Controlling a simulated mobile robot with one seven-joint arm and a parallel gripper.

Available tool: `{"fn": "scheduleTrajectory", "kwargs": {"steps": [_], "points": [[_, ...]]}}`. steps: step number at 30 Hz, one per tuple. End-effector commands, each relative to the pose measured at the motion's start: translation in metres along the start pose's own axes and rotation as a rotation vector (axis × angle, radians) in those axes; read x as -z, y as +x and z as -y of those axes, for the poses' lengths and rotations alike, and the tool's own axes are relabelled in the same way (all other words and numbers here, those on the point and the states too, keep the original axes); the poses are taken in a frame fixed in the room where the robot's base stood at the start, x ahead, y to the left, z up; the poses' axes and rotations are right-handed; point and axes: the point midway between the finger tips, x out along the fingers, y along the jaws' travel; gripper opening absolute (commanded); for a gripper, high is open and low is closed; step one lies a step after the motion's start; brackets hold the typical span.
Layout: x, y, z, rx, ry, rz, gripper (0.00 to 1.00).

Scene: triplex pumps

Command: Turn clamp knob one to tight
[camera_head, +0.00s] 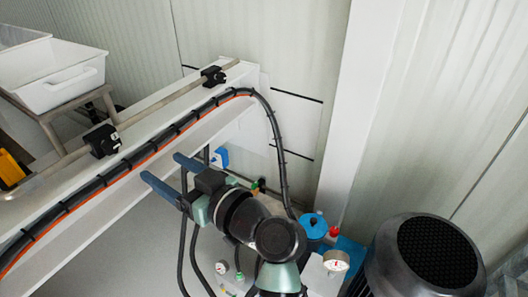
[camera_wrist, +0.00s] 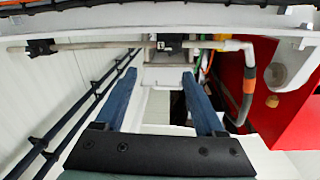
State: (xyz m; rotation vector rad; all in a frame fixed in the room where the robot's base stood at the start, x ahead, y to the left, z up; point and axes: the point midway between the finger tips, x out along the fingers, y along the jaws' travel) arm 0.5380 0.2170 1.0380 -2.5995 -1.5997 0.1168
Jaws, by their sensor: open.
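Two black clamp knobs sit on a pale pipe (camera_head: 150,115) along a white beam. In the head view one knob (camera_head: 213,76) is toward the back and the other (camera_head: 102,140) is nearer the left. Two dark clamp blocks also show on the pipe in the wrist view, one at left (camera_wrist: 40,47) and one near the middle (camera_wrist: 170,42). I cannot tell which is knob one or how tight either is. My gripper (camera_head: 163,168) has its blue fingers apart and empty, pointing toward the beam. In the wrist view the fingertips (camera_wrist: 159,75) appear below the middle block, apart from it.
A black and orange cable bundle (camera_head: 150,141) runs along the beam between my gripper and the knobs. White bins (camera_head: 60,75) stand at the upper left. A blue-capped part (camera_head: 313,224), a gauge (camera_head: 336,260) and a dark motor (camera_head: 425,255) are at right.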

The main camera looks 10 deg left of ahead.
Motion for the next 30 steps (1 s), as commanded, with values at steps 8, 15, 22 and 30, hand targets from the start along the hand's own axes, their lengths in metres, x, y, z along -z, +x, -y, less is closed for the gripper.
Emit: {"fn": "scheduleTrajectory", "kwargs": {"steps": [8,15,22,30], "points": [[-0.002,-0.012,-0.035,-0.193,-0.081,-0.016,0.72],[0.012,-0.032,-0.057,-0.358,-0.149,-0.069,0.72],[0.031,-0.059,-0.071,-0.513,-0.215,-0.152,0.72],[0.056,-0.099,-0.073,-0.679,-0.296,-0.288,0.72]]}}
